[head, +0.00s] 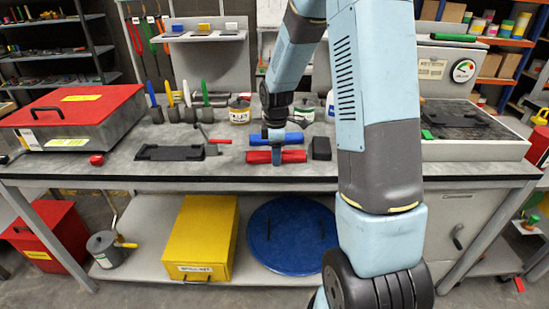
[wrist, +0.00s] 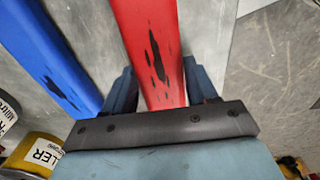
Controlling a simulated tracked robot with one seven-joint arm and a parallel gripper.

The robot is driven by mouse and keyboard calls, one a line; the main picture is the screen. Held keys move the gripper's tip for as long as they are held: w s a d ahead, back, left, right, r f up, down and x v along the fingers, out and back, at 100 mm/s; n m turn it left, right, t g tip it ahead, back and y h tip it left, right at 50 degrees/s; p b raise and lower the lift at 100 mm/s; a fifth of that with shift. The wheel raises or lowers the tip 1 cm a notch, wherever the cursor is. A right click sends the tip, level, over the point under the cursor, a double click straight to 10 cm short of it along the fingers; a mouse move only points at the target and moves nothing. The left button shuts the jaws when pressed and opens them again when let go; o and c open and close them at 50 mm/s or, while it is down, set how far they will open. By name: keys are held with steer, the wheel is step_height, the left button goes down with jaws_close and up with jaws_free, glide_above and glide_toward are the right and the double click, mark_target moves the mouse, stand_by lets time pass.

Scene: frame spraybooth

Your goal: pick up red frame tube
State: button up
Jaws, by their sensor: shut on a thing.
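The red frame tube (head: 290,157) lies crosswise near the front edge of the workbench. It also shows in the wrist view (wrist: 150,40), with dark scuff marks, running between my gripper's fingers. My gripper (head: 277,153) comes down from above and is shut on the red tube near its middle. In the wrist view the fingers (wrist: 160,90) stand on either side of the tube. A blue tube (head: 290,138) lies parallel just behind the red one, and in the wrist view (wrist: 50,55) it is to the left, apart from the fingers.
A black block (head: 321,149) stands close to the tubes' right end. A black flat tray (head: 170,153) and a red-handled tool (head: 213,138) lie to the left. Labelled cans (head: 239,112) stand behind. The bench front edge (head: 250,179) is close.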

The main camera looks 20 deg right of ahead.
steer(key=shift+r, duration=0.3)
step_height(320, 180, up, 2)
steer(key=shift+w+r, duration=0.1)
steer(key=s+d+r, duration=0.1)
steer(key=s+r, duration=0.9)
steer(key=s, duration=0.4)
steer(key=shift+d, duration=0.25)
